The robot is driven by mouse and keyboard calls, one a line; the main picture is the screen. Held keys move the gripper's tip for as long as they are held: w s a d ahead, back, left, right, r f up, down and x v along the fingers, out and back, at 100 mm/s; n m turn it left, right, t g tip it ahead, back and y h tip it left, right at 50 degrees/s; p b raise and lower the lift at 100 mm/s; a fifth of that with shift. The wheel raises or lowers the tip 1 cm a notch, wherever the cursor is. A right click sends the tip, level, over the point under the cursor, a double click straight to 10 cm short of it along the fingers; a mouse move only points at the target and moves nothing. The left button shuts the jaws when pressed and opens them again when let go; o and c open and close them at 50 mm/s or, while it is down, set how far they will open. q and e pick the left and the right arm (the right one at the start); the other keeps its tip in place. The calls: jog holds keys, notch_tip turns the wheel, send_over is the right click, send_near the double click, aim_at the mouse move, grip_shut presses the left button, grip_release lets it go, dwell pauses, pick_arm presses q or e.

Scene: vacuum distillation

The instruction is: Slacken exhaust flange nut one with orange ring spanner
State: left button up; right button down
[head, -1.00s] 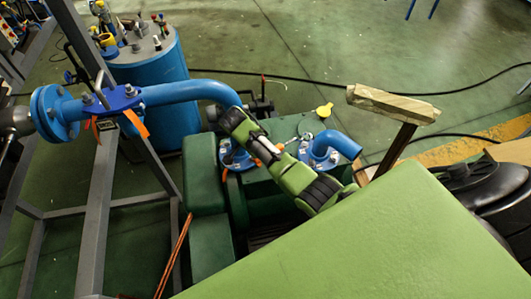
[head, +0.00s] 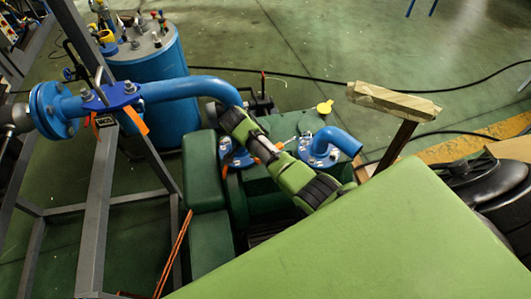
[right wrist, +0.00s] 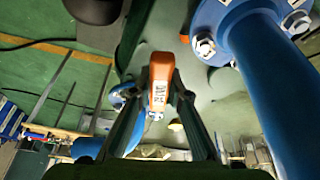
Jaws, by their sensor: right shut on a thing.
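In the right wrist view my right gripper (right wrist: 163,95) is shut on the orange ring spanner (right wrist: 172,72), which carries a white label. The spanner's ring end is not clear there. A blue exhaust flange (right wrist: 212,28) with bolts and nuts is at the upper right, apart from the visible part of the spanner. In the head view my right arm reaches across the green pump, over the flange (head: 238,158) under the long blue pipe, and hides part of it. The gripper itself is not clear there. I cannot tell whether the spanner is on a nut. My left gripper is not in view.
A short blue elbow pipe (head: 335,139) stands on the pump's right flange. The long blue pipe (head: 190,88) runs left to a flanged joint at a grey frame (head: 97,205). A blue tank (head: 158,75) stands behind. A wooden-topped post (head: 393,102) is at the right.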

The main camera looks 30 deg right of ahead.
jog(key=shift+f+b, duration=1.05)
jog(key=shift+f, duration=0.65)
dwell(1.0)
jog(key=shift+s+d+r+p, duration=0.1)
jog(key=shift+s+p, duration=0.2)
jog(key=shift+p, duration=0.3)
jog(key=shift+s+d+n+p, duration=0.15)
jog(key=shift+s+n+p, duration=0.6)
jog(key=shift+p, duration=0.5)
jog(key=shift+s+t, duration=0.25)
jog(key=shift+t, duration=0.05)
jog(key=shift+f, duration=0.2)
